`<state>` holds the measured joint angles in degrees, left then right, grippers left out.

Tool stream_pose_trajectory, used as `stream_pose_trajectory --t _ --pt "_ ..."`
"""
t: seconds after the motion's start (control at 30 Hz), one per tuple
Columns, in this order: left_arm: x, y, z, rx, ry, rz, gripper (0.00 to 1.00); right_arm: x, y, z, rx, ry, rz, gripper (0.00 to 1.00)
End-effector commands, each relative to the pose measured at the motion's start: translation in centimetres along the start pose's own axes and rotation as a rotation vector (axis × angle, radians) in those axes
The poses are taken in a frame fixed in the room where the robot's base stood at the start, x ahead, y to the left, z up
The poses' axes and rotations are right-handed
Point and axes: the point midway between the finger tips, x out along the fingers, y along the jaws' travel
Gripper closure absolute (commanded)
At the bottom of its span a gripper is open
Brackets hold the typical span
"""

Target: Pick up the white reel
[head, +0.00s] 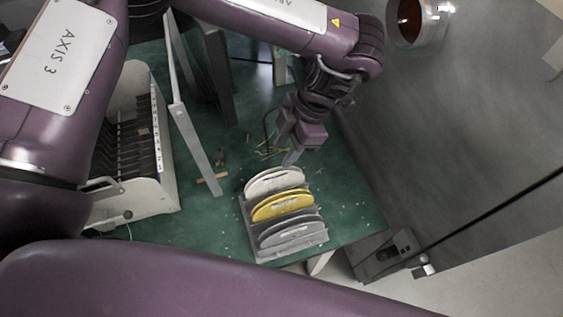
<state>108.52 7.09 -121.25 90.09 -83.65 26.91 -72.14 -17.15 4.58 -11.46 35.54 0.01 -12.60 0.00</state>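The white reel (274,181) stands on edge in the far slot of a grey rack (323,241) on the green table. A yellow reel (282,206) and a grey reel (290,235) stand in the same rack, nearer to me. My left gripper (291,156) points down just behind the white reel, slightly to its right. It looks apart from the reel, but the depth is hard to judge. The gap between its fingers is not clear, so I cannot tell whether it is open. My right gripper is out of view.
A white slotted box (150,199) stands at left on the green table (350,205). An upright grey panel (195,150) stands between it and the rack. Small sticks and scraps (268,152) lie behind the rack. The table's right part is clear.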

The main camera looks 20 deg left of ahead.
Motion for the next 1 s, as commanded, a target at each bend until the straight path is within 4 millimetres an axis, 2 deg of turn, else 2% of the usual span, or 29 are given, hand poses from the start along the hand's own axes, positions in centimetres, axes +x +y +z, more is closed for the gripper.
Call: stream_pose_trajectory --t 0.6,0.87,0.9,1.0 --pt "7.1 -0.6 0.3 -0.001 0.002 -0.004 0.61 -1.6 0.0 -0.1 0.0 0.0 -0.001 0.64" --pt "7.5 -0.6 0.3 0.0 0.001 -0.001 0.61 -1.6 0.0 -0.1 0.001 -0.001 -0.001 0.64" --pt "7.5 -0.6 0.3 0.0 0.001 -0.001 0.62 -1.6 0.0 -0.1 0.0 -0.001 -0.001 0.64" --pt "7.5 -0.6 0.3 0.0 0.001 -0.001 0.75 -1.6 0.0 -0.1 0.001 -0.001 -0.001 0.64"
